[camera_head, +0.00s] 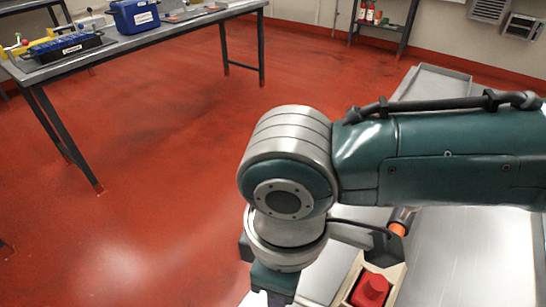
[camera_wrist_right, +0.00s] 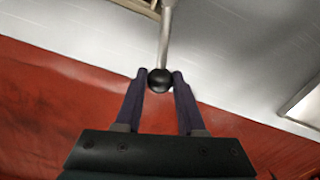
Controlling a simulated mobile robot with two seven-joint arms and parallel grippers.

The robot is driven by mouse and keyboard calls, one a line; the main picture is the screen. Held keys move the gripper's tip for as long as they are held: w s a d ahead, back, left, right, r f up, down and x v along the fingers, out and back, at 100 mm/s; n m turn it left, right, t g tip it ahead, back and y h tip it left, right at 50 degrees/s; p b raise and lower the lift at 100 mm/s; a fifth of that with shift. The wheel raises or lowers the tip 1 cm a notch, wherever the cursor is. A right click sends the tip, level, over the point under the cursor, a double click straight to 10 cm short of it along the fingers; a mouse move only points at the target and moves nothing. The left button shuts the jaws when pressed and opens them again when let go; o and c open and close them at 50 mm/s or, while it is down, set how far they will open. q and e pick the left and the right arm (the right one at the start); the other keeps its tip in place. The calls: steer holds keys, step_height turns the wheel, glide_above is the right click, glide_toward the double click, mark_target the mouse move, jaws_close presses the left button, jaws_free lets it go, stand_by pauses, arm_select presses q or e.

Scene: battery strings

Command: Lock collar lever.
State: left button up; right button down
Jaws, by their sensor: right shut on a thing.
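In the right wrist view, the lever is a grey metal rod (camera_wrist_right: 166,35) with a round black knob (camera_wrist_right: 160,81) on its end. My right gripper (camera_wrist_right: 160,76) has its two dark fingers closed on the knob, one on each side. The rod runs up from the knob to the top edge of the picture, over a light metal surface. The collar cannot be made out in either view. In the head view, my right arm fills the middle and right, and its fingers and the lever are hidden or out of frame. My left gripper is in neither view.
In the head view, a metal bench (camera_head: 463,250) lies under my right arm. A red part (camera_head: 370,289) sits in a beige holder (camera_head: 393,280) on it, near an orange-ended piece (camera_head: 398,228). A far table (camera_head: 160,34) bears blue bins. Red floor between is clear.

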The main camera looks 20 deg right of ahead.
steer(key=shift+s+a+n, duration=0.25)
steer(key=shift+s+n, duration=0.05)
steer(key=shift+n, duration=0.3)
steer(key=shift+s+a+n+p, duration=0.25)
steer(key=shift+s+n+p, duration=0.25)
steer(key=shift+n, duration=0.1)
steer(key=shift+s+a+n, duration=0.15)
steer(key=shift+s+n, duration=0.2)
steer(key=shift+n, duration=0.25)
